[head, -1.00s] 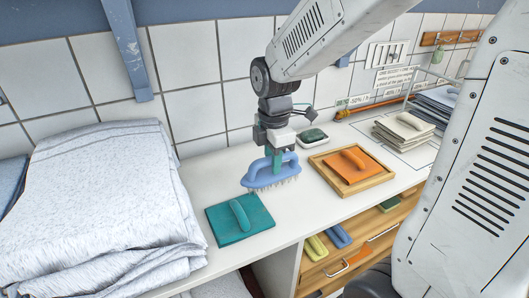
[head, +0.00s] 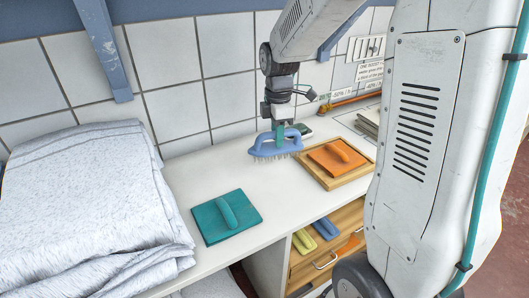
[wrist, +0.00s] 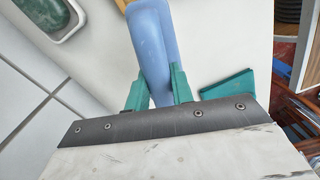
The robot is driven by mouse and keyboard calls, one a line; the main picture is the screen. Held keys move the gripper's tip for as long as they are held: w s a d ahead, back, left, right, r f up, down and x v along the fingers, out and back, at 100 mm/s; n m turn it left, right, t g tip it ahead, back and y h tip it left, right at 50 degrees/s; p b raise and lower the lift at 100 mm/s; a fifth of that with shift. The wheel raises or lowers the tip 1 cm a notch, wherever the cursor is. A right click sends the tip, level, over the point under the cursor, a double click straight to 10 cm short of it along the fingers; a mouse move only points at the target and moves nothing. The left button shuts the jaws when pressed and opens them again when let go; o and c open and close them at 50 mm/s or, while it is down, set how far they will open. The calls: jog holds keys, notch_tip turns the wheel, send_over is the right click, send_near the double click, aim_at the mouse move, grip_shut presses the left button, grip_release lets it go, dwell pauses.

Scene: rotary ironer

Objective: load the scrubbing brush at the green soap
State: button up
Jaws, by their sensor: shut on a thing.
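The scrubbing brush (head: 264,150), blue with pale bristles underneath, is held bristles down over the white counter (head: 180,172). My gripper (head: 278,138) is shut on its handle. In the wrist view the teal fingers (wrist: 158,92) stand on either side of the blue handle (wrist: 152,38). The green soap (head: 304,129) lies in a white dish just behind and right of the brush, mostly hidden in the head view. The soap shows better in the wrist view (wrist: 42,16), at the upper left, apart from the brush. I cannot tell whether the bristles touch the counter.
A teal pad with a handle (head: 226,216) lies on the counter in front. An orange pad (head: 338,158) sits in a wooden tray (head: 345,183) to the right. Folded white cloth (head: 85,205) fills the left. A tiled wall (head: 180,90) stands behind. Below is an open drawer (head: 325,262).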

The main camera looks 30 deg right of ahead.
jog(key=w+d+r+m, duration=0.3)
jog(key=w+d, duration=0.3)
jog(key=d, duration=0.2)
jog(key=w+d+r+m, duration=0.3)
jog(key=w+d, duration=0.2)
jog(key=d, duration=0.3)
jog(key=shift+a+f, duration=0.1)
jog(key=shift+f, duration=2.85)
jog(key=shift+f, duration=0.55)
jog(key=shift+r, duration=0.1)
notch_tip(320, 180, up, 7)
dwell(0.4)
